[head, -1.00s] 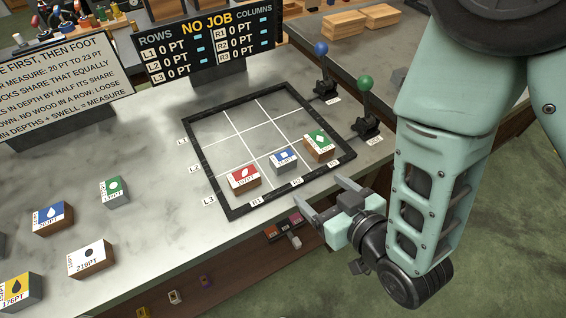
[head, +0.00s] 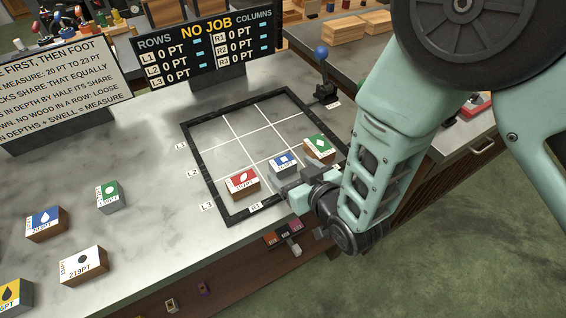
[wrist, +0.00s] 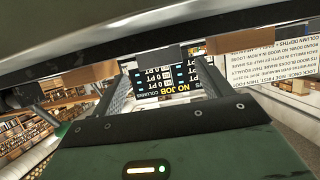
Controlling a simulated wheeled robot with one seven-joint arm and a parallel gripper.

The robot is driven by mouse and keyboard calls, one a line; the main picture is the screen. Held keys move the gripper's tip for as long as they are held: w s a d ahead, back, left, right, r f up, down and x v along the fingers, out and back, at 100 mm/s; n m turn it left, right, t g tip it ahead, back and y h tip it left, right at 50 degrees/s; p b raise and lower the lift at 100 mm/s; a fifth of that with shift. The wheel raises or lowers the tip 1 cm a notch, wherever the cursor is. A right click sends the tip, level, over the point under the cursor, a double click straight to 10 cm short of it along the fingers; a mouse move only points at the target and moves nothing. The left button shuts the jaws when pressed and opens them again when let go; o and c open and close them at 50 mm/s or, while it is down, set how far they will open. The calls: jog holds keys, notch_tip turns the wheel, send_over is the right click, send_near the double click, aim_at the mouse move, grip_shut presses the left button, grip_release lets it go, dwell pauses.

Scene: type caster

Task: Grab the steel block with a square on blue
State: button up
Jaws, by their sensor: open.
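The steel block with a white square on blue (head: 283,161) sits in the front row of the black-framed grid (head: 190,155), between two wood-sided blocks. My gripper (head: 293,180) is open and low at the grid's front edge, just in front of the blue block. Its fingers hide part of the grid's front edge. In the wrist view, which is upside down, the two open fingers (wrist: 160,90) point toward the board. Whether the block lies between the fingers or touches them I cannot tell.
A red-topped wood block (head: 242,182) is left of the blue block and a green-topped one (head: 319,147) right of it, both close. Several loose blocks, including a white-topped one (head: 84,264), stand on the left.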

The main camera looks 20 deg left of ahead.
aim_at(285, 164)
jog(key=p+x, duration=0.2)
jog(key=x, duration=0.3)
jog(key=c, duration=1.2)
jog(key=shift+o, duration=0.2)
jog(key=shift+r, duration=0.1)
